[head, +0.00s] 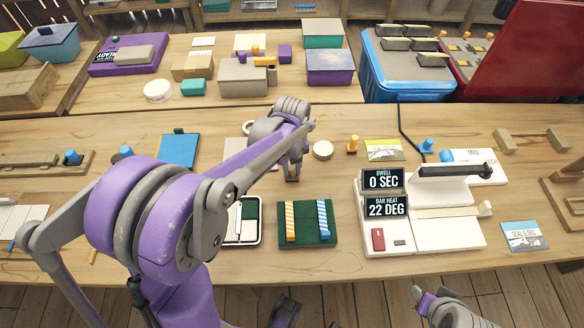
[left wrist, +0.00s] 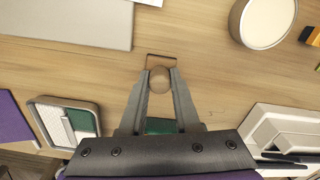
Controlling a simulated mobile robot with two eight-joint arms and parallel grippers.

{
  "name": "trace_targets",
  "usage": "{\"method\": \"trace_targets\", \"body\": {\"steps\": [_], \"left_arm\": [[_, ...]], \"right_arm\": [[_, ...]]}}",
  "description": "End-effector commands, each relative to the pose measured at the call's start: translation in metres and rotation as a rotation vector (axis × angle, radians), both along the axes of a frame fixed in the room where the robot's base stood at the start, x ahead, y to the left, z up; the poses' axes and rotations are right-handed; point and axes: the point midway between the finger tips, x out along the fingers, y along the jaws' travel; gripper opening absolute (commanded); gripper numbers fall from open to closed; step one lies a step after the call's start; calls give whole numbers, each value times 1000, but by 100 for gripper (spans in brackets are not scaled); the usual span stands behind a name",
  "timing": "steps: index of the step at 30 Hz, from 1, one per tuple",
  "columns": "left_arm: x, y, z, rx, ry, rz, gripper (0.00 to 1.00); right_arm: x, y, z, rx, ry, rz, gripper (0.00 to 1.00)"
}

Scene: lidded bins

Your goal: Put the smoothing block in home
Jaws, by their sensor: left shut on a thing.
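My left gripper (head: 292,178) points down at the worktable, behind the green mat. In the left wrist view its fingers (left wrist: 160,75) are shut on a small round brown piece (left wrist: 159,80), likely the smoothing block's knob. A small wood-coloured rectangle with a dark edge (left wrist: 161,61) shows just beyond the fingertips; I cannot tell if it is the block's body or a mark on the table. The fingers hide most of the held thing in the head view. I see no readable "home" label.
The green mat (head: 318,240) carries striped strips. A white-rimmed tray (head: 231,242) lies left of it. The sealing machine (head: 435,235) stands to the right. A round white disc (head: 323,150) and an orange knob (head: 353,144) are near the gripper. Lidded bins stand behind.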

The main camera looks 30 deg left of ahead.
Motion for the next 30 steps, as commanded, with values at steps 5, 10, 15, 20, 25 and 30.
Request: {"method": "trace_targets", "body": {"steps": [5,10,15,20,25,30], "left_arm": [[0,0,1,0,0,0,0],[0,0,-3,0,0,0,34],[0,0,-3,0,0,0,60],[0,0,-2,0,0,0,60],[0,0,2,0,0,0,60],[0,0,25,0,0,0,60]], "right_arm": [[0,0,0,0,0,0,43],[0,0,-3,0,1,0,43],[0,0,-2,0,1,0,43],[0,0,-2,0,1,0,43],[0,0,1,0,0,0,43],[1,0,4,0,-1,0,43]]}}
